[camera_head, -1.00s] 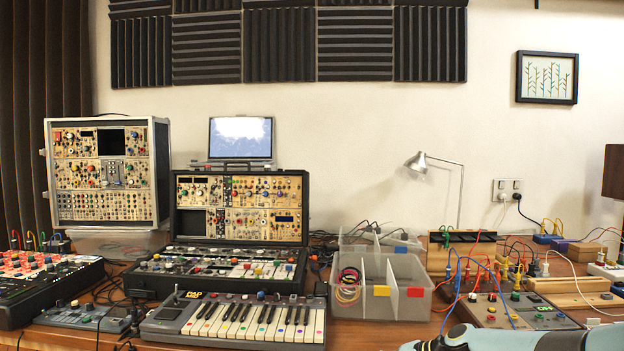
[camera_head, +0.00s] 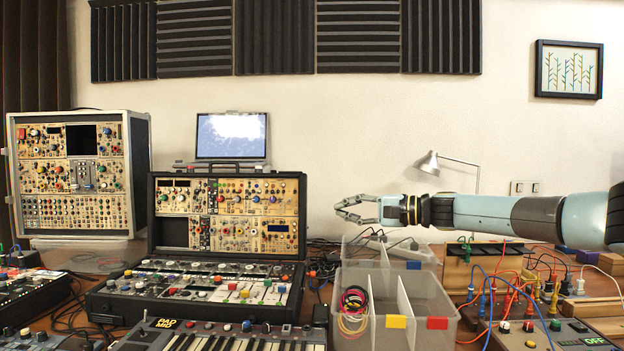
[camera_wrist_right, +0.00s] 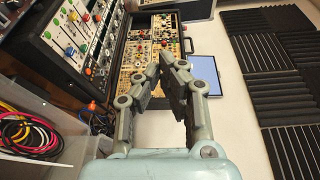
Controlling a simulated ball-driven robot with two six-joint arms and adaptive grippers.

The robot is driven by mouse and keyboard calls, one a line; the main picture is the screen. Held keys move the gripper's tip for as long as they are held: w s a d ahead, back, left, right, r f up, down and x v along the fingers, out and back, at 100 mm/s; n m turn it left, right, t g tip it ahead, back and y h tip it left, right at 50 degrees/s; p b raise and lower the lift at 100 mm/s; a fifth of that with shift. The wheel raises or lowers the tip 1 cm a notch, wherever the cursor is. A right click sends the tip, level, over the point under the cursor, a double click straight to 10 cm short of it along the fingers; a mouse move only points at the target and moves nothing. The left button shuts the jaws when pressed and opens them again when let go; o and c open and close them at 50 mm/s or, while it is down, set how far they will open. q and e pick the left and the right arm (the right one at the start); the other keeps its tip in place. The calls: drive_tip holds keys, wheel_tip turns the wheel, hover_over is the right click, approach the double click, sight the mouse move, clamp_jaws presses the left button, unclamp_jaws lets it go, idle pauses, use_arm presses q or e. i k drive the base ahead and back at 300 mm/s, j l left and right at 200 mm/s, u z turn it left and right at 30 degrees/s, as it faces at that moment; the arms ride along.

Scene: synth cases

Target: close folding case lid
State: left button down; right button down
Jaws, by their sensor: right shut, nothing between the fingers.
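The folding case is black, with an upright lid (camera_head: 228,215) full of synth modules standing open behind its base (camera_head: 200,290) of knobs and sliders, left of centre in the head view. In the right wrist view the lid (camera_wrist_right: 136,72) is beyond the fingers and the base (camera_wrist_right: 88,28) is at the upper left. My right gripper (camera_head: 340,209) is shut and empty. It hangs in the air just right of the lid, apart from it in the head view. In the wrist view its fingertips (camera_wrist_right: 168,60) overlap the lid's edge. My left gripper is out of view.
A clear bin (camera_head: 405,325) with cables stands right of the case, below my right arm. A keyboard (camera_head: 215,338) lies in front of the case. A laptop (camera_head: 232,135) shows above the lid. A lamp (camera_head: 428,162) and patch boards are at right.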

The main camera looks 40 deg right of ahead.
sight(200, 225)
drive_tip(key=i+l, duration=0.25)
drive_tip(key=l, duration=0.15)
drive_tip(key=i+l, duration=0.25)
drive_tip(key=l, duration=0.15)
drive_tip(key=i+l, duration=0.5)
drive_tip(key=l, duration=0.25)
